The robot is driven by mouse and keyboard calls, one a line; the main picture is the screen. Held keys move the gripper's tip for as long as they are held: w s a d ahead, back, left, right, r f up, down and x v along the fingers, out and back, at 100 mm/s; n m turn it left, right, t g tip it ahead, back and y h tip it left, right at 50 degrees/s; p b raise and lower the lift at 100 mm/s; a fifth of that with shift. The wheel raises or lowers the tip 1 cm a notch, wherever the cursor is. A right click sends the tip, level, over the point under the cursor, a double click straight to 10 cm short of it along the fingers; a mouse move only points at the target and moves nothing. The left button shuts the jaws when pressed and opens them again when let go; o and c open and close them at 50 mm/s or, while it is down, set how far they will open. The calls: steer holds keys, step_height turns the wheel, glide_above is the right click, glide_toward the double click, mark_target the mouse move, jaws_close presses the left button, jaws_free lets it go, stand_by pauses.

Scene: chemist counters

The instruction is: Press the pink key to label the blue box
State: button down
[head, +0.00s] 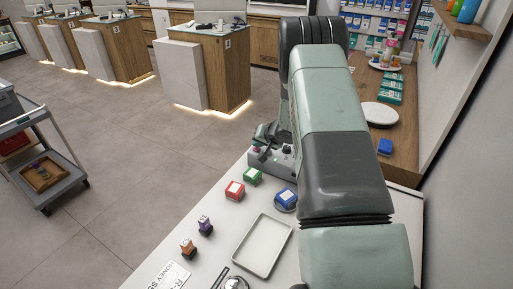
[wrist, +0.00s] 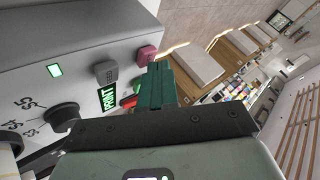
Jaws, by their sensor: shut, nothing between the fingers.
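The pink key (wrist: 147,54) sticks out of the grey label machine (wrist: 70,35) in the wrist view, beside a grey key (wrist: 106,73). My gripper (wrist: 158,72) is shut and empty. Its teal fingertips are close to the pink key; I cannot tell whether they touch it. A red key (wrist: 130,101) is partly hidden by the fingers. In the head view the machine (head: 283,158) stands at the far end of the white counter, partly behind my arm. The blue box (head: 286,195) sits in front of it, over a round dark base.
A green box (head: 252,175) and a red box (head: 235,190) stand left of the blue box. An empty white tray (head: 262,246) lies nearer.

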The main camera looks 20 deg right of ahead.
mark_target(259, 151)
stand_by(0.4)
steer(key=shift+r, duration=0.85)
step_height(259, 151, up, 5)
steer(key=shift+f, duration=0.1)
